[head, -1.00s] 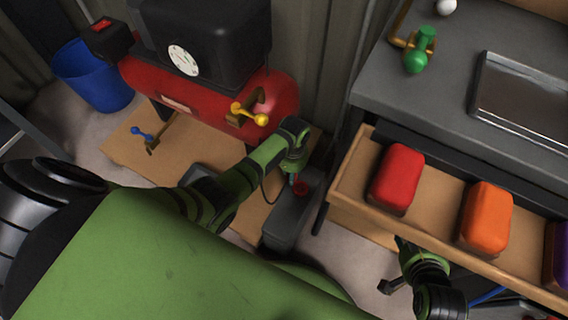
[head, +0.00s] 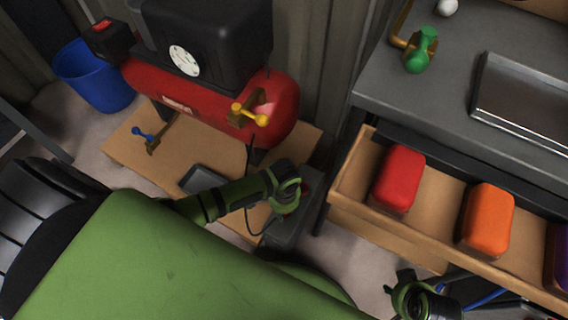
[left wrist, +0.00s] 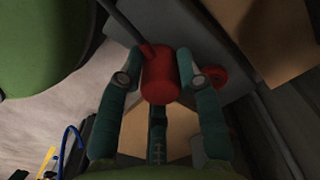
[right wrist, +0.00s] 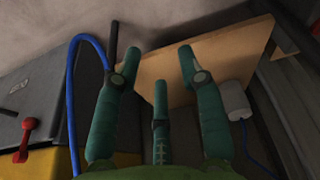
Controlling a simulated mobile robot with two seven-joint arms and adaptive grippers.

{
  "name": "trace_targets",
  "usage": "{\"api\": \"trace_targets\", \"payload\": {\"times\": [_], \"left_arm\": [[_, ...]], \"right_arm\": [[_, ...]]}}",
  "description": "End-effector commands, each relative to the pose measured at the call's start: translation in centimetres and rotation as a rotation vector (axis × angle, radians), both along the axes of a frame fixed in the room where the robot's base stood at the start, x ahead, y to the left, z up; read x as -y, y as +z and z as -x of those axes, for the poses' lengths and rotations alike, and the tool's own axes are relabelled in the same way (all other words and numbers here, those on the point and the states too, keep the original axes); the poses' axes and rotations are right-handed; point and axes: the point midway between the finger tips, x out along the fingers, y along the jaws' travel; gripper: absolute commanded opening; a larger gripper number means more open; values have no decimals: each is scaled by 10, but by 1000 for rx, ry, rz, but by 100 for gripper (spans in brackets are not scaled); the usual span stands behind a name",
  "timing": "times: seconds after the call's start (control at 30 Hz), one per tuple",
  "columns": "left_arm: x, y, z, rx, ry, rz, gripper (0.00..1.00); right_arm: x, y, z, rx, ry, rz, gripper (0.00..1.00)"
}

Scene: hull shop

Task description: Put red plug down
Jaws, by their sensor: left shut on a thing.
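The red plug (left wrist: 160,76), a short cylinder with a small stub on its side, is between the two fingers of my left gripper (left wrist: 161,70) in the left wrist view. That gripper is shut on it. In the head view my left gripper (head: 288,206) hangs over the grey box (head: 284,234), and its fingers and the plug are mostly hidden. A dark cable runs near the plug. A red round piece (left wrist: 216,77) sits on the grey surface just right of the plug, apart from it. My right gripper (right wrist: 153,67) is open and empty.
An open wooden drawer (head: 350,190) holds a red block (head: 399,178) and an orange block (head: 487,218). A red compressor tank (head: 225,105) stands on a wooden board (head: 118,150). A blue bucket (head: 92,78) is at the left. A blue hose (right wrist: 72,90) runs beside my right gripper.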

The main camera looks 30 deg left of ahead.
Motion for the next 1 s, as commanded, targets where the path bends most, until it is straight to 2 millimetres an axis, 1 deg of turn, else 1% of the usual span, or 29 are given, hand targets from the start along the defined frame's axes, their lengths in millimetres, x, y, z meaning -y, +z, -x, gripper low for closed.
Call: {"api": "trace_targets", "payload": {"times": [0.03,0.27,0.5,0.6,0.7,1.0], "left_arm": [[0,-8,0,-1,0,0,0],[0,-19,0,0,-1,0,0],[0,-46,0,-1,-1,-1,0],[0,-52,0,1,-2,-1,0],[0,-53,-1,1,-1,-1,0],[0,-53,0,1,-1,-1,0]], "right_arm": [[0,4,0,6,0,0,40],[1,22,1,15,-2,0,40],[2,56,6,41,-5,-1,40],[3,66,9,47,-5,-1,40],[3,70,11,47,-6,-2,40],[2,71,9,55,-4,-3,40]]}}
